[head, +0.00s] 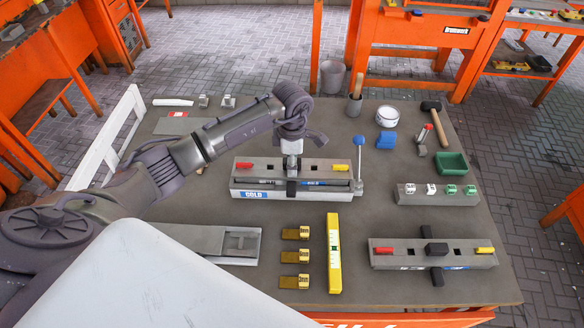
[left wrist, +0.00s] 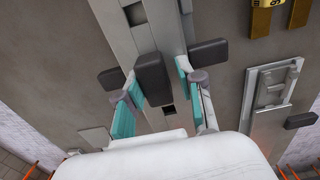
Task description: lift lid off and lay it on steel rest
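A long grey mould marked COLD (head: 250,194) lies mid-table. Its grey lid (head: 262,166) has a red grip at the left and a yellow grip at the right. In the left wrist view the lid's black knob (left wrist: 153,78) stands between the teal pads of my left gripper (left wrist: 157,88). The fingers are open, one on each side, with small gaps to the knob. In the head view my left gripper (head: 291,168) is over the lid's middle and hides the knob. A steel plate, seemingly the rest (head: 240,243), lies front left and is empty; it shows in the wrist view (left wrist: 272,88). My right gripper is out of view.
A second mould (head: 390,255) with a black knob lies front right. A yellow level (head: 334,255) and brass clips (head: 295,256) lie between it and the steel plate. A blue-knobbed lever (head: 360,165) rises at the COLD mould's right end. A green tray (head: 451,163) is at the right.

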